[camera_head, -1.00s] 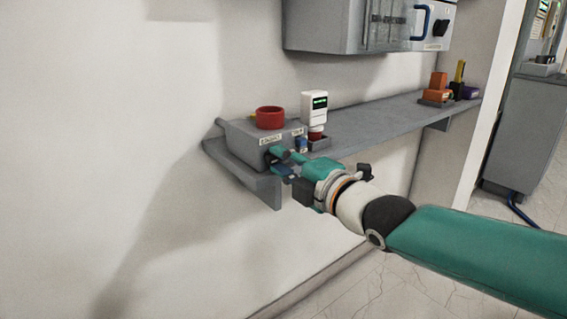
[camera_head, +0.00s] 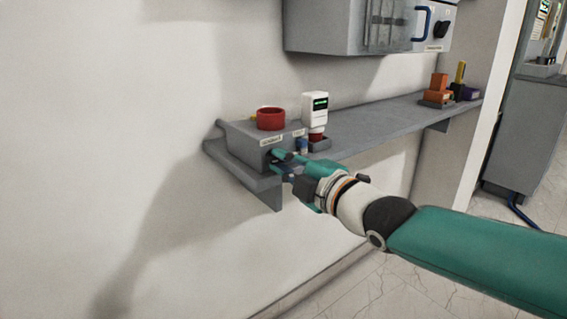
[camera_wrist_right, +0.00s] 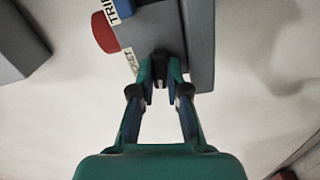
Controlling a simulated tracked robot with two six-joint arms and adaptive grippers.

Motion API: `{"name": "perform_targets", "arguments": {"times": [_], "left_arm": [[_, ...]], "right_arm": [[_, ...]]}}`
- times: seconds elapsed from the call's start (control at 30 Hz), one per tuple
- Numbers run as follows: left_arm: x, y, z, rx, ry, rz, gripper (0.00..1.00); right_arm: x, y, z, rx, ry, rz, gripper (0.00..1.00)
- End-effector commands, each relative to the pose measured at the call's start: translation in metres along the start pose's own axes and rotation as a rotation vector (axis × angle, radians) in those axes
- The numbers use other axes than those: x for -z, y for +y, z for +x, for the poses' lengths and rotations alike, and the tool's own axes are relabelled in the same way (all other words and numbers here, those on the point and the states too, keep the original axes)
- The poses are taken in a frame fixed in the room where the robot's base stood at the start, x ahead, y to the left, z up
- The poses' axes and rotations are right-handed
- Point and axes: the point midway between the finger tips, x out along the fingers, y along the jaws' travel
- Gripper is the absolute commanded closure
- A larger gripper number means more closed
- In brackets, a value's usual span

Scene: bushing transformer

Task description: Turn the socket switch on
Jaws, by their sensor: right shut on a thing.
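The grey socket box (camera_head: 243,138) stands at the left end of the wall shelf, with a red round part on top and small white labels along its edge. In the right wrist view the box (camera_wrist_right: 200,40) fills the upper middle. A small black switch knob (camera_wrist_right: 160,62) is on its face between my fingertips. My right gripper (camera_head: 280,160) is at the front face of the box, its fingers shut on the knob, as the right wrist view also shows (camera_wrist_right: 160,78). The knob is mostly hidden by the fingers in the head view. My left gripper is not in view.
The grey shelf (camera_head: 375,122) runs right along the wall. A grey cabinet (camera_head: 345,25) hangs above. The space before the shelf is clear.

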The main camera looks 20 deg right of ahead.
Motion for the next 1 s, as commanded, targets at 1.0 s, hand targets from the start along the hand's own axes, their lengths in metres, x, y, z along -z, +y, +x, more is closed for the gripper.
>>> {"name": "perform_targets", "arguments": {"times": [1.0], "left_arm": [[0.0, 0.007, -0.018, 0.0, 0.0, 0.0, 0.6]], "right_arm": [[0.0, -0.006, 0.001, 0.014, -0.01, 0.955, 1.0]]}}
